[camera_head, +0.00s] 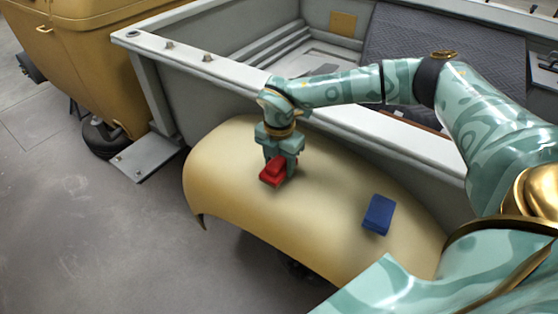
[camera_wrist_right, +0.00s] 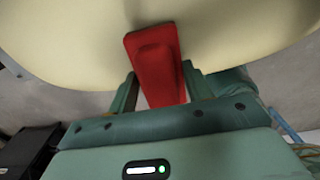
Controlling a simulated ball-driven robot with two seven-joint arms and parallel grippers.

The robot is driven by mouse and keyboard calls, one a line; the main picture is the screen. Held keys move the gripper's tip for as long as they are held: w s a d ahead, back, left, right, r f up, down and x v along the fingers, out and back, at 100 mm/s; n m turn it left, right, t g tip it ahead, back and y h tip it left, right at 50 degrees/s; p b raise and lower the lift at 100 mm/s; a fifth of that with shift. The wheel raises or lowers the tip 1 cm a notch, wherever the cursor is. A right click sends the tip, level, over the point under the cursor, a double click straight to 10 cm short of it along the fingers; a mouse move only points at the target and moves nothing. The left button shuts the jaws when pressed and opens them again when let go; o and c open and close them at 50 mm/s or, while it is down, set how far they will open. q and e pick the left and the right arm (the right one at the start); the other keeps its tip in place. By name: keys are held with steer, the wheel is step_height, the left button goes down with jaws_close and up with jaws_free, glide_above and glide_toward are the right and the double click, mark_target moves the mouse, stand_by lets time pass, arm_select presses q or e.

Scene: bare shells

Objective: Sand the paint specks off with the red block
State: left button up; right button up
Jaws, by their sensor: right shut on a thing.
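The red block (camera_head: 273,173) is at my right gripper (camera_head: 280,160), over the upper left part of a curved, cream-yellow panel (camera_head: 330,235). My right gripper is shut on the red block, with its fingers on either side. In the right wrist view, the red block (camera_wrist_right: 156,65) sits between the fingers (camera_wrist_right: 158,90), against the pale panel (camera_wrist_right: 70,45). The block looks low, at or very near the surface; I cannot tell if it touches. No paint specks can be made out. My left gripper is not in view.
A blue block (camera_head: 378,214) rests on the panel's right part. A pale metal frame (camera_head: 215,68) with a recessed bed runs behind the panel. Grey floor (camera_head: 90,240) is open at left.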

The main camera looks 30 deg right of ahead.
steer(key=shift+f+b, duration=0.5)
steer(key=shift+f, duration=0.65)
stand_by(0.4)
